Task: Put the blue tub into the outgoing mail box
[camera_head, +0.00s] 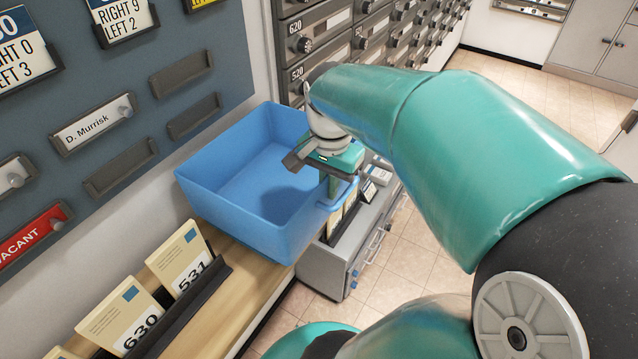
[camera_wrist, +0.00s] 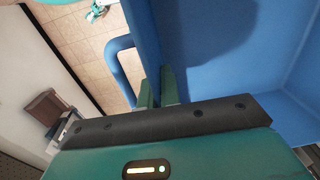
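The blue tub (camera_head: 232,180) is an empty, open-topped box at the shelf along the wall in the head view. Its front right corner reaches past the shelf edge; I cannot tell whether its base touches the shelf. My gripper (camera_head: 330,190) is at its right-hand wall. In the wrist view the fingers (camera_wrist: 158,88) sit close on both sides of the tub's wall (camera_wrist: 150,45), one inside and one outside, and look shut on it. A blue loop handle (camera_wrist: 122,70) shows outside that wall. I see nothing clearly marked as the outgoing mail box.
The wooden shelf (camera_head: 222,312) holds a dark rack with numbered cards (camera_head: 180,262). A grey unit (camera_head: 335,262) with cards on top stands low, just right of the tub. Grey lockers (camera_head: 318,32) line the back. Tiled floor (camera_head: 415,250) is open at the right.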

